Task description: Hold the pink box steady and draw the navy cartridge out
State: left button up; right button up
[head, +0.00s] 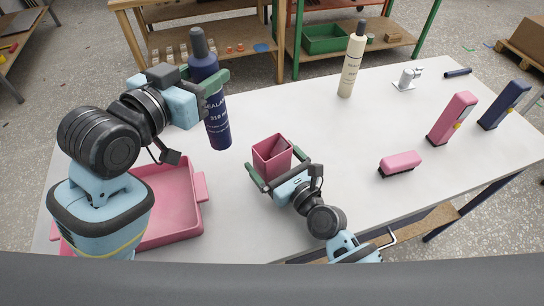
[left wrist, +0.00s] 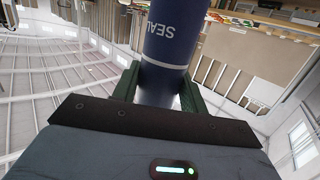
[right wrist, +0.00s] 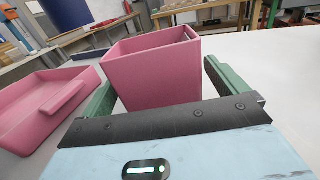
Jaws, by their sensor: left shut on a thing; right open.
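The navy cartridge (head: 217,122), a tall bottle with white lettering and a narrow nozzle, is upright to the left of and behind the pink box. My left gripper (head: 206,82) is shut on its upper body; the green fingers clasp it in the left wrist view (left wrist: 165,50). The cartridge is clear of the box; I cannot tell whether its base touches the table. The pink box (head: 270,162) is an open-topped square container on the table; no contents show. My right gripper (head: 274,178) is open, its fingers on either side of the box (right wrist: 155,78), with a visible gap at the right.
A pink tray (head: 187,215) lies at the left, partly behind my left arm. A cream bottle (head: 351,70) stands at the back. A pink brush (head: 401,164), a pink holder (head: 453,118) and a navy holder (head: 504,105) are at the right. The table (head: 330,135) is clear around the box's right side.

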aim_at(195, 48)
pick_arm(q)
jog(key=shift+r, duration=0.1)
pick_arm(e)
jog(key=v, duration=1.1)
jog(key=shift+s+d, duration=0.1)
jog(key=shift+s, duration=0.05)
jog(key=shift+r, duration=0.1)
pick_arm(q)
jog(key=shift+r+p, duration=0.95)
jog(key=shift+r, duration=0.4)
jog(key=shift+r+p, duration=0.45)
jog(key=shift+r, duration=0.75)
pick_arm(e)
notch_tip(195, 48, up, 7)
jog(key=w, duration=0.1)
jog(key=shift+n+t, duration=0.4)
pick_arm(q)
jog(key=shift+f, duration=0.1)
